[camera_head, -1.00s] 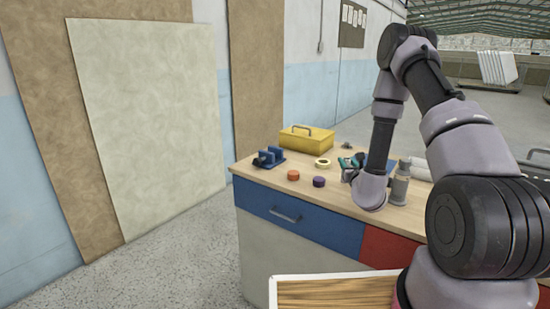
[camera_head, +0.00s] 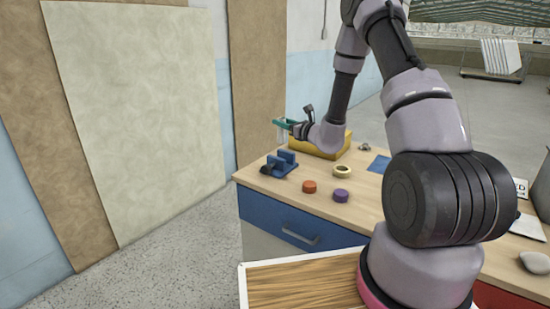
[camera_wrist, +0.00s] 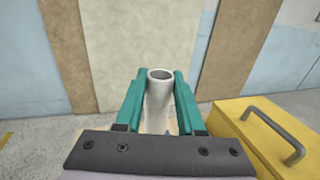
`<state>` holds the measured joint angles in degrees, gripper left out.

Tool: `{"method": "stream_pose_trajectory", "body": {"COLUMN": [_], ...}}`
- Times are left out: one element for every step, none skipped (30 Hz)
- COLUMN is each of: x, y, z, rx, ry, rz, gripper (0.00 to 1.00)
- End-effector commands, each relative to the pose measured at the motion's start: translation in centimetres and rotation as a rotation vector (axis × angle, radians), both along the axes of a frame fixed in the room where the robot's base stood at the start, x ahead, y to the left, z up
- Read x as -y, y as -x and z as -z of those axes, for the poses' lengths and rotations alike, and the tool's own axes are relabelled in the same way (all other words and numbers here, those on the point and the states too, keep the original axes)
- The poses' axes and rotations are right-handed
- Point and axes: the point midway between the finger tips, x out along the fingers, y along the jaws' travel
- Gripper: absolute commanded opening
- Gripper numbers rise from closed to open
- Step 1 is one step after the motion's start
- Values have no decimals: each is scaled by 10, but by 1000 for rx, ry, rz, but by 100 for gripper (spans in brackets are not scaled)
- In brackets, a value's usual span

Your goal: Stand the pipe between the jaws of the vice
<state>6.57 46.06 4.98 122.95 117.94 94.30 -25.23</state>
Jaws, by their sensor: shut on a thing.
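The pipe (camera_wrist: 158,100) is a pale grey, hollow tube. It stands upright between the green fingers of my gripper (camera_wrist: 155,95) in the wrist view, and the gripper is shut on it. In the head view my gripper (camera_head: 284,125) holds the pipe (camera_head: 280,134) in the air, above and a little behind the vice. The blue vice (camera_head: 281,163) sits at the left end of the workbench, with a gap between its jaws and a dark handle at its left.
A yellow toolbox (camera_head: 328,146) stands behind the vice, partly hidden by my arm. An orange roll (camera_head: 309,187), a purple roll (camera_head: 341,195) and a cream tape ring (camera_head: 342,171) lie on the workbench (camera_head: 270,186), right of the vice. Boards lean against the wall behind.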

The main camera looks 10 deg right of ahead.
Motion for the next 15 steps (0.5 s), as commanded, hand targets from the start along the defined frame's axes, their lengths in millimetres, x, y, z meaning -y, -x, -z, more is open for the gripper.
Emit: {"method": "stream_pose_trajectory", "body": {"x": [0,0,0,0,0,0,0,0,0,0,0,0,0,0,0], "y": [0,0,1,0,0,0,0,0,0,0,0,0,0,0,1], "z": [11,17,25,31,36,41,45,48,50,52,53,56,60,63,69], "rx": [-6,-6,-7,-6,-6,-5,-4,-4,-3,-2,-3,-3,-3,-4,-4], "ry": [0,0,-2,-1,-1,-1,-1,0,-1,0,-1,-1,-1,0,0], "rz": [-2,-4,-3,-3,-3,-2,-2,-2,-2,-2,-2,-2,-2,-2,-2], "gripper": [0,0,0,0,0,0,0,0,0,0,0,0,0,0,0]}}
